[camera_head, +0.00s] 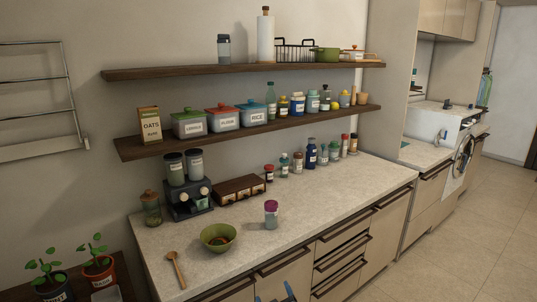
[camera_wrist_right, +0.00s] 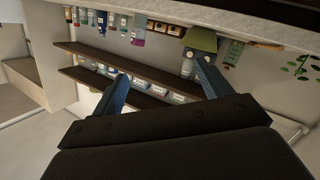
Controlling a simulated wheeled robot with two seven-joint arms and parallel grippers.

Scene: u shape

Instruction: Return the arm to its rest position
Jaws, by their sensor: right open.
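My right gripper (camera_head: 273,294) shows only as blue fingertips at the bottom edge of the head view, in front of the counter's drawer fronts. In the right wrist view my right gripper (camera_wrist_right: 163,82) has its two blue fingers spread apart with nothing held between them. The rest of my right arm is below the head view's edge. My left gripper is in neither view.
The counter (camera_head: 330,205) holds a green bowl (camera_head: 218,237), a wooden spoon (camera_head: 176,269), a purple-lidded jar (camera_head: 271,214) and several bottles at the back. Two loaded shelves (camera_head: 230,71) hang above. Potted plants (camera_head: 99,266) stand at lower left. The floor (camera_head: 440,255) at right is clear.

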